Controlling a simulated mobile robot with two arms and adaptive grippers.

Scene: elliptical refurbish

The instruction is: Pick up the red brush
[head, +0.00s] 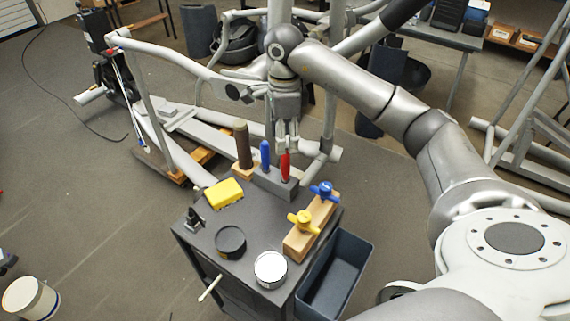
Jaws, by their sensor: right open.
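The red brush (285,167) stands upright in a grey holder (272,183) at the far end of the dark cart top. A blue-handled tool (265,155) stands beside it in the same holder. My right gripper (287,146) points down right at the top of the red brush, with its fingers open. I cannot tell whether the fingers touch the handle. My left gripper does not show.
A brown-handled brush (243,146), a yellow sponge (223,193), a round black lid (230,241), a white can (270,268) and a wooden block (309,229) with yellow and blue knobs crowd the cart top (262,221). A dark bin (337,272) hangs at its right. An elliptical machine frame (200,75) stands behind.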

